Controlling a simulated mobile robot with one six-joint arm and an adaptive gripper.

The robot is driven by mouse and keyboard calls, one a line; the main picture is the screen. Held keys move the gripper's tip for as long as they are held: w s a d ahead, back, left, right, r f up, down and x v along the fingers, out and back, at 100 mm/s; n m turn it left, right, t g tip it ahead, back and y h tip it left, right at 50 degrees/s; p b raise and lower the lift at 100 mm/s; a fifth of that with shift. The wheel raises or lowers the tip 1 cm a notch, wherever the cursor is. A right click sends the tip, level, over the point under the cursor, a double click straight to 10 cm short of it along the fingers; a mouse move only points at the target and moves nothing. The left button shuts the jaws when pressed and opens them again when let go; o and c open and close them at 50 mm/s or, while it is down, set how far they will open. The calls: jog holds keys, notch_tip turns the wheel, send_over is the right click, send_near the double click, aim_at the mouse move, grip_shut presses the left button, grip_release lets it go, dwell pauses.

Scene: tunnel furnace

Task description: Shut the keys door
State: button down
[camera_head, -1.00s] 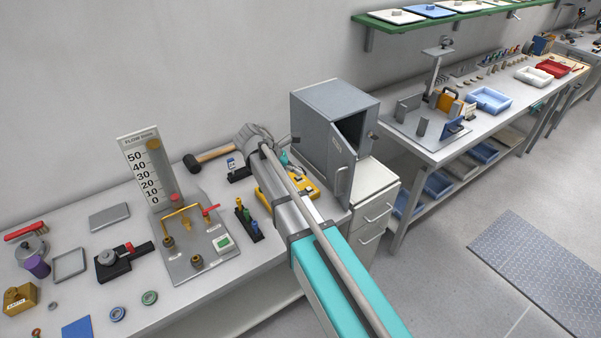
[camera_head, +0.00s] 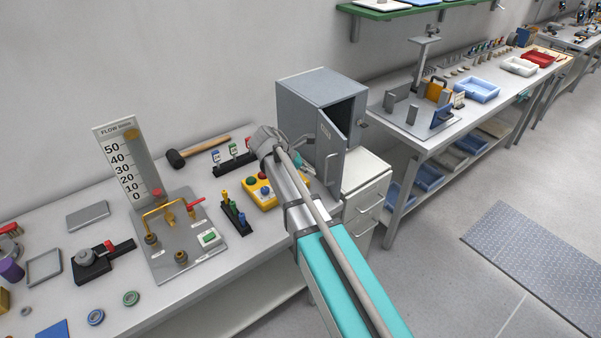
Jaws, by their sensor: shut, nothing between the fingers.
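The keys cabinet is a grey metal box (camera_head: 300,98) at the back of the bench. Its grey door (camera_head: 330,157) stands ajar, swung out from the left front edge, with a small label and a handle. A dark gap shows between the door's free edge and the right side of the box. My gripper (camera_head: 299,139) is shut and empty, at the end of my arm, in front of the cabinet's left side and close to the door's hinge side. My wrist partly hides it, and I cannot tell whether it touches the cabinet.
A white drawer unit (camera_head: 366,182) stands below and right of the cabinet. A yellow button box (camera_head: 262,196), a hammer (camera_head: 200,150) and a flow panel (camera_head: 175,238) lie left of my arm. Another bench (camera_head: 400,135) stands to the right. The floor in front is clear.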

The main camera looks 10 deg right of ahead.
jog(key=shift+w+d, duration=0.1)
jog(key=shift+d, duration=1.25)
